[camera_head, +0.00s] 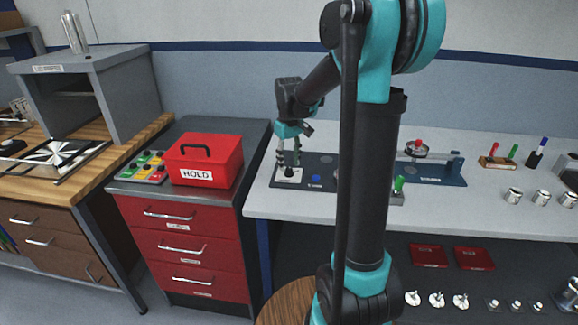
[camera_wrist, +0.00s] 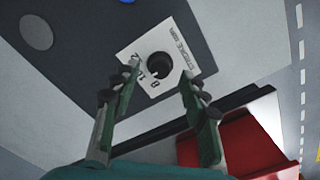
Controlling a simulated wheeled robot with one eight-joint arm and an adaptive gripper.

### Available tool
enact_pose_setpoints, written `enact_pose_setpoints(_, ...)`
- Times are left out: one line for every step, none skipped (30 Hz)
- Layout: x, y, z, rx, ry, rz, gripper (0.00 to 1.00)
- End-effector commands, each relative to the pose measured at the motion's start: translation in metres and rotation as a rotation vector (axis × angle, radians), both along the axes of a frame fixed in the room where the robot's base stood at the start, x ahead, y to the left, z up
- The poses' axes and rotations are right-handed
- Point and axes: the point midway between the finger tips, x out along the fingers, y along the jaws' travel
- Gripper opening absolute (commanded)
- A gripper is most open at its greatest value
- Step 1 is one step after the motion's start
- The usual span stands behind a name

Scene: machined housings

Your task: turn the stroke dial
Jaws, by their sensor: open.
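The stroke dial (camera_wrist: 159,65) is a small black round knob on a white plate (camera_wrist: 183,28) printed "STROKE mm" with numbers around the knob. In the head view the dial plate (camera_head: 288,175) sits at the left end of a dark panel on the bench. My gripper (camera_wrist: 160,70) is open, with one fingertip on each side of the knob in the wrist view. A gap shows between each finger and the knob. In the head view my gripper (camera_head: 289,157) points down over the plate. The exact height above the knob is hard to tell.
A red HOLD box (camera_head: 205,160) stands on the red drawer cabinet left of the bench, beside a button panel (camera_head: 142,167). A blue disc (camera_head: 316,178) lies on the dark panel right of the dial. A blue fixture (camera_head: 432,168) stands farther right.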

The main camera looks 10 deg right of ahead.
Motion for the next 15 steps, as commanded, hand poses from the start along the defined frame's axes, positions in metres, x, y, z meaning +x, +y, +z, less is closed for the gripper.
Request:
enact_pose_setpoints(0.000,0.000,-0.006,0.000,0.000,0.000,0.44)
enact_pose_setpoints(0.000,0.000,-0.009,0.000,0.000,0.000,0.44)
enact_pose_setpoints(0.000,0.000,-0.012,0.000,0.000,0.000,0.44)
enact_pose_setpoints(0.000,0.000,-0.014,0.000,0.000,0.000,0.44)
enact_pose_setpoints(0.000,0.000,-0.016,0.000,0.000,0.000,0.44)
enact_pose_setpoints(0.000,0.000,-0.018,0.000,0.000,0.000,0.44)
enact_pose_setpoints(0.000,0.000,-0.019,0.000,0.000,0.000,0.44)
enact_pose_setpoints(0.000,0.000,-0.019,0.000,0.000,0.000,0.44)
enact_pose_setpoints(0.000,0.000,-0.020,0.000,0.000,0.000,0.44)
enact_pose_setpoints(0.000,0.000,-0.020,0.000,0.000,0.000,0.44)
enact_pose_setpoints(0.000,0.000,-0.020,0.000,0.000,0.000,0.44)
enact_pose_setpoints(0.000,0.000,-0.020,0.000,0.000,0.000,0.44)
enact_pose_setpoints(0.000,0.000,-0.020,0.000,0.000,0.000,0.44)
enact_pose_setpoints(0.000,0.000,-0.020,0.000,0.000,0.000,0.44)
enact_pose_setpoints(0.000,0.000,-0.020,0.000,0.000,0.000,0.44)
